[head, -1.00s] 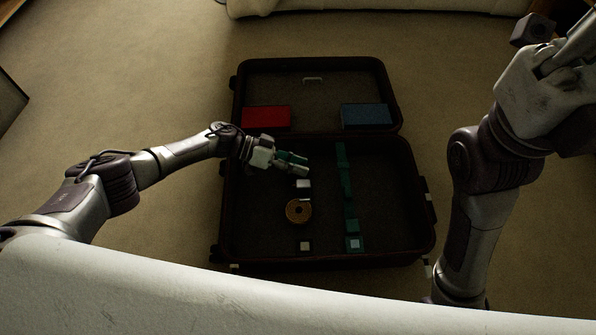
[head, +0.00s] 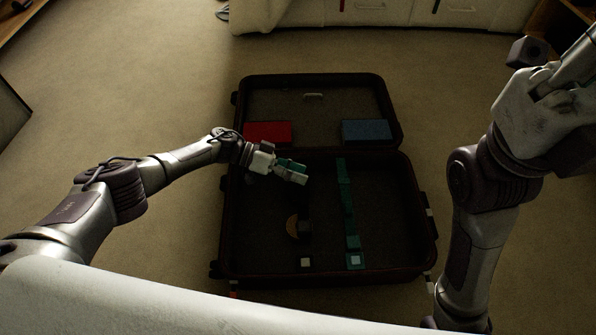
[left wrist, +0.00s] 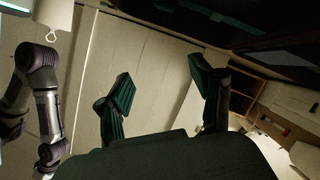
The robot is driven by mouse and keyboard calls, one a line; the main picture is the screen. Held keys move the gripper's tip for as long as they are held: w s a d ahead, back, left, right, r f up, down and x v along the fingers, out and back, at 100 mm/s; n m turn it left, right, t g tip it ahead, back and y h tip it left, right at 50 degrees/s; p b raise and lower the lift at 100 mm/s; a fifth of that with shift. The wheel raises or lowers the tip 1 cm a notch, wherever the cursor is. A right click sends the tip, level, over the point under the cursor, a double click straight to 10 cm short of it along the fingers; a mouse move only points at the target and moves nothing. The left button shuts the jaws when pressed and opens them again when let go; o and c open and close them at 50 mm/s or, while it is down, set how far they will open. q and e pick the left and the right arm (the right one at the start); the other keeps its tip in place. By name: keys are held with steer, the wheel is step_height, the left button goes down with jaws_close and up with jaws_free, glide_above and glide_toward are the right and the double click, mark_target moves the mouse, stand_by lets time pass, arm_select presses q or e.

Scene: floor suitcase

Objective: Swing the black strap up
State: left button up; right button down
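In the head view a dark strap piece (head: 305,229) lies in the left half of the open suitcase (head: 228,235). It covers the right part of a round tan disc (head: 292,227). A small pale-centred buckle piece (head: 306,262) sits below it. My left gripper (head: 301,173) is above the strap in the picture, apart from it. In the left wrist view its two green fingers (left wrist: 163,92) stand apart with nothing between them. My right gripper (head: 572,48) is at the upper right edge, cut off, its fingers unclear.
A teal strap (head: 347,200) runs down the suitcase's right half to a buckle piece (head: 355,261). A red box (head: 268,132) and a blue box (head: 366,132) sit along the fold by the raised lid. Carpet around the suitcase is clear. White furniture (head: 390,14) stands behind.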

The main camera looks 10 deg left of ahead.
arm_select(q)
steer(key=shift+a, duration=0.1)
steer(key=v, duration=1.2)
